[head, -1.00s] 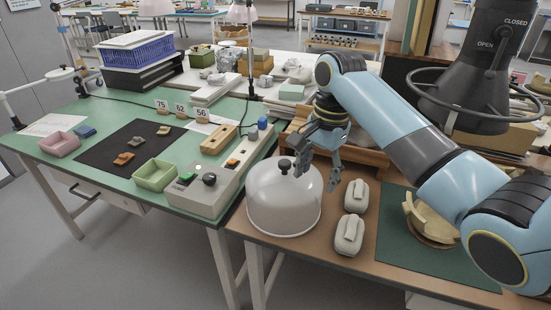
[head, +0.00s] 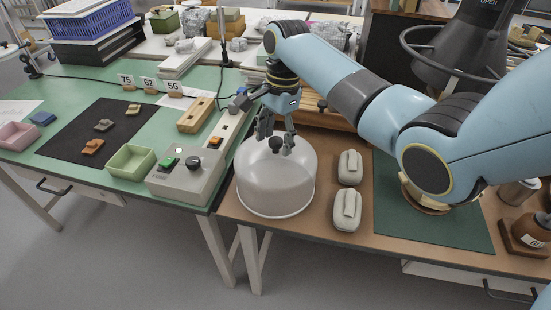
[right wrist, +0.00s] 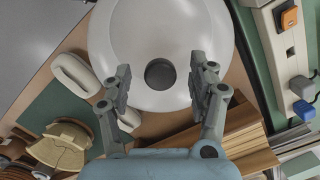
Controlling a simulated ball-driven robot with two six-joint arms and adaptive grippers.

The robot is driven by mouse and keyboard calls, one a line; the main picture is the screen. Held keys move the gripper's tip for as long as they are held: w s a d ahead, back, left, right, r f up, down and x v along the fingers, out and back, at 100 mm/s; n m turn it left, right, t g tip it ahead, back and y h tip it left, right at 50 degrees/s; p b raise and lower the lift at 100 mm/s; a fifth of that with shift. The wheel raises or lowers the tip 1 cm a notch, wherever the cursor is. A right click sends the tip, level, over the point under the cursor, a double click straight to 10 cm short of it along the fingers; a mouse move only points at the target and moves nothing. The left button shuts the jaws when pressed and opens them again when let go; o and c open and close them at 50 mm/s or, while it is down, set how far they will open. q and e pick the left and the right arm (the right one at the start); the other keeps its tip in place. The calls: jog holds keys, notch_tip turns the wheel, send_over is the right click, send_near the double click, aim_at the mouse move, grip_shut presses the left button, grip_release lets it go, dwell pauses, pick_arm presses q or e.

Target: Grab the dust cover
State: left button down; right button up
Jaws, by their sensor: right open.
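The dust cover (head: 268,190) is a translucent whitish dome with a black knob (head: 275,144) on top. It stands on the brown table right of the green table. In the right wrist view the dome (right wrist: 120,50) fills the upper middle, with its knob (right wrist: 160,74) between the finger lines. My right gripper (head: 275,149) is open above the dome, its fingers on either side of the knob. In the right wrist view the open fingers (right wrist: 160,85) flank the knob with gaps on both sides, so it is not gripped. My left gripper is not in view.
Two pale rounded blocks (head: 348,168) (head: 347,211) sit close right of the dome. A control box (head: 187,175) with buttons stands close left. A green mat (head: 440,225) with a partly hidden pot lies farther right. Wooden boards (right wrist: 250,140) lie behind the dome.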

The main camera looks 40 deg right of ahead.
jog(key=shift+f, duration=0.75)
jog(key=c, duration=1.1)
grip_shut()
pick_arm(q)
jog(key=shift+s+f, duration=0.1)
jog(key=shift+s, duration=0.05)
